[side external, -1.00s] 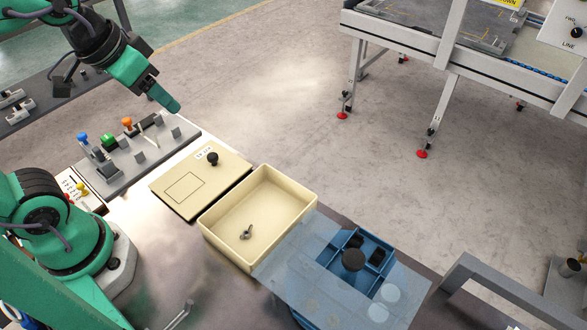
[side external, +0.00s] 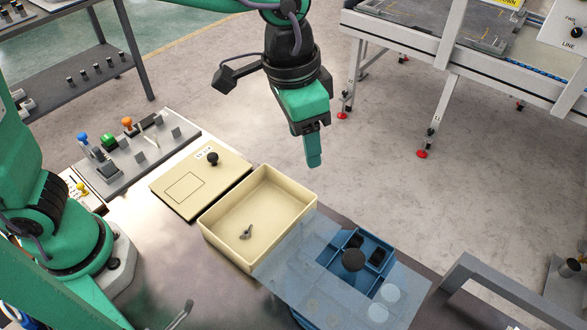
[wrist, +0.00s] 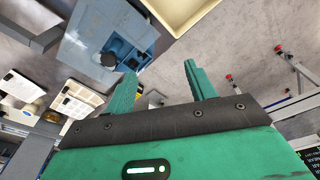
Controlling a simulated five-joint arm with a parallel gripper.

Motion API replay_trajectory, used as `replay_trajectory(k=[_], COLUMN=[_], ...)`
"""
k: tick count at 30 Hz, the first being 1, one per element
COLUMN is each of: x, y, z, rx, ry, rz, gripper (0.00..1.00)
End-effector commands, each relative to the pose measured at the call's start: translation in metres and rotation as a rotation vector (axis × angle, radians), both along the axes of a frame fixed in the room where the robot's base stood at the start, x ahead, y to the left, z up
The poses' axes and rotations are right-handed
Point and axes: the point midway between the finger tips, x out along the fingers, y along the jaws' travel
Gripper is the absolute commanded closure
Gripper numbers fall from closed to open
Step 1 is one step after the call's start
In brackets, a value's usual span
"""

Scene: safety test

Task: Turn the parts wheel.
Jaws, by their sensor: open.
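The parts wheel is a blue unit with a clear cover (side external: 300,275) at the front right of the bench in the side view. A round dark knob (side external: 353,260) stands at its centre. Its opening shows blue compartments (side external: 377,245) with dark parts in them. The unit also shows at the upper left of the wrist view (wrist: 88,28), with the knob (wrist: 109,60). My gripper (side external: 314,163) hangs in the air behind the wheel and the cream tray, touching nothing. In the wrist view its two green fingers (wrist: 160,85) are apart with nothing between them.
A cream tray (side external: 215,235) holding a small metal wing-shaped part (side external: 246,232) sits left of the wheel. Beyond it are a cream panel with a black knob (side external: 212,158) and a grey lever panel (side external: 130,150). A grey frame (side external: 480,262) stands at right.

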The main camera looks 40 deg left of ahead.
Motion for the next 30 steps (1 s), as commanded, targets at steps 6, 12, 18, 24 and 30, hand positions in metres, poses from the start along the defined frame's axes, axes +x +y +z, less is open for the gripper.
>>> replay_trajectory(k=[6, 12, 18, 24, 30], x=[-0.013, -0.030, -0.040, -0.040, -0.040], y=[-0.070, -0.116, -0.135, -0.136, -0.136], z=[-0.028, -0.050, -0.060, -0.061, -0.069], rx=[0.047, 0.083, 0.099, 0.100, 0.101], ry=[0.055, 0.086, 0.098, 0.098, 0.099], rz=[-0.113, -0.188, -0.219, -0.221, -0.220], gripper=[0.45, 0.45, 0.45, 0.45, 0.45])
